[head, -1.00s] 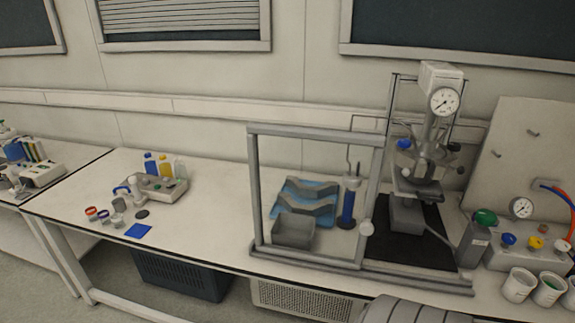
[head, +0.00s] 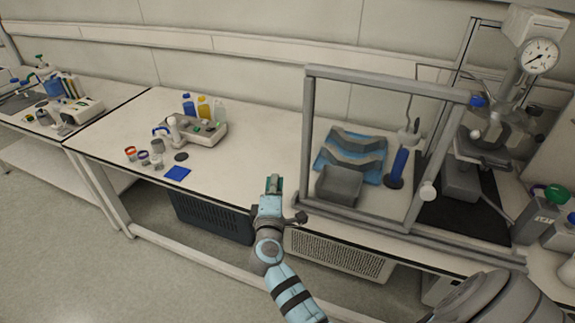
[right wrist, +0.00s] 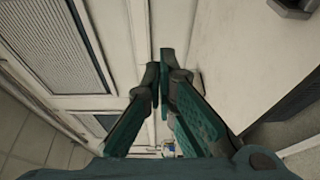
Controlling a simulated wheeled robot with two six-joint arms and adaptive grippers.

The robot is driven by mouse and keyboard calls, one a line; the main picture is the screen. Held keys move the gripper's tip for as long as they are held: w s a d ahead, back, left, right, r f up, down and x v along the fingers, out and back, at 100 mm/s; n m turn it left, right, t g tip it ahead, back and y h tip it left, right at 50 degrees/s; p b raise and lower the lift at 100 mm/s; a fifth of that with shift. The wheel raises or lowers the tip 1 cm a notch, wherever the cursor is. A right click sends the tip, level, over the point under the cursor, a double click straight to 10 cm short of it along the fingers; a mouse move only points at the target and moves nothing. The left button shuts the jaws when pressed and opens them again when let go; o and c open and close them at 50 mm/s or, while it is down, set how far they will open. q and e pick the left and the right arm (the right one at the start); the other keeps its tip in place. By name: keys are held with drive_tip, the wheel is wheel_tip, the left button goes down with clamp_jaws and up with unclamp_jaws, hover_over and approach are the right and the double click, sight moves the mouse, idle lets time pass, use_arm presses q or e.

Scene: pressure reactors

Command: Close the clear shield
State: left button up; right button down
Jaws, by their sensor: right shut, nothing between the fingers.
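The clear shield (head: 390,84) is a see-through panel in a grey frame, upright on the bench in the head view. It stands mostly left of the pressure reactor (head: 462,180), leaving much of the reactor's front uncovered. A round white knob (head: 428,191) sits on its right upright. My right gripper (head: 274,184) is shut and empty, left of the shield's left upright and near the bench's front edge. Its teal fingers (right wrist: 162,75) show close together in the right wrist view, with no shield recognisable there. My left gripper is not in view.
Behind the shield are a grey bin (head: 340,186), a blue tray (head: 350,150) and a blue cylinder (head: 398,165). Bottles (head: 204,108), a small device (head: 200,132) and a blue square (head: 177,173) lie left. The bench between them and the shield is clear.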

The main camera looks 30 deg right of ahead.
drive_tip(key=x, duration=1)
drive_tip(key=s+d+p, duration=0.1)
drive_tip(key=s, duration=0.1)
drive_tip(key=s+d+r+p, duration=0.1)
drive_tip(key=shift+s+d+r, duration=0.15)
drive_tip(key=shift+s+d, duration=0.05)
drive_tip(key=shift+s, duration=0.15)
drive_tip(key=shift+w+a, duration=0.1)
drive_tip(key=shift+w, duration=0.05)
